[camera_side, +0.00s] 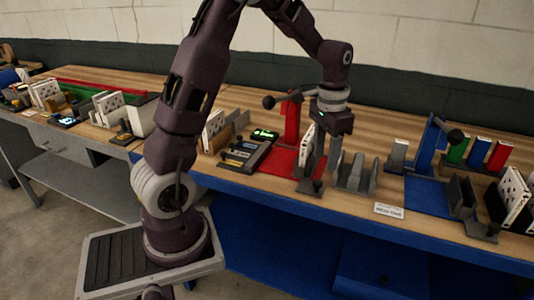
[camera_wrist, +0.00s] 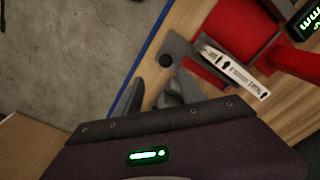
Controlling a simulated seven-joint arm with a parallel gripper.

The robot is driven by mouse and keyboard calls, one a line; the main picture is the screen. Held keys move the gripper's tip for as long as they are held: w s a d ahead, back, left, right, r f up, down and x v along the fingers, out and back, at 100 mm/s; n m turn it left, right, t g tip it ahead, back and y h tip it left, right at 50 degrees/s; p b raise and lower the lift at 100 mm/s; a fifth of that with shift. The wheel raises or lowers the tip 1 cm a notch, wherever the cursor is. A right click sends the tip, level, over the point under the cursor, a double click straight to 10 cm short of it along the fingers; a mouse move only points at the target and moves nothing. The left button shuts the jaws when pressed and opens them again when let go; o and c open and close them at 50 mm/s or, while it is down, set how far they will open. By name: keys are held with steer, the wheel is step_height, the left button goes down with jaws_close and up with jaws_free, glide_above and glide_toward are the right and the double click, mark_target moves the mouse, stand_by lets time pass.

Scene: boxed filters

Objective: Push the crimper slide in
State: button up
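The red crimper (camera_side: 291,120) stands on the bench with its lever up and a dark ball at the lever's end. Its dark grey slide (camera_side: 312,184) is at the front edge of the red base (camera_side: 278,162). A white printed filter box (camera_side: 307,138) stands upright by the slide; it also shows in the wrist view (camera_wrist: 233,72). My gripper (camera_side: 331,150) points down just right of the box and slide.
Grey holders (camera_side: 357,174) stand between the two. A black panel with a green display (camera_side: 264,134) lies left of the red base. The blue bench edge (camera_side: 340,222) is close in front.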

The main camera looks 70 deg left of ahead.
steer(key=s+d+r+t, duration=0.2)
steer(key=s+d+r, duration=0.5)
steer(key=r, duration=0.2)
steer(key=s+d+r+t, duration=0.1)
steer(key=s+d, duration=0.1)
steer(key=s, duration=0.4)
steer(key=s+d+r+t, duration=0.2)
steer(key=s+d, duration=0.1)
steer(key=s, duration=0.4)
steer(key=shift+s+d+r, duration=0.15)
steer(key=shift+s, duration=0.05)
steer(key=g, duration=0.5)
glide_above(318, 182)
step_height(318, 182, down, 13)
steer(key=shift+f, duration=0.1)
step_height(318, 182, down, 8)
steer(key=shift+r, duration=0.25)
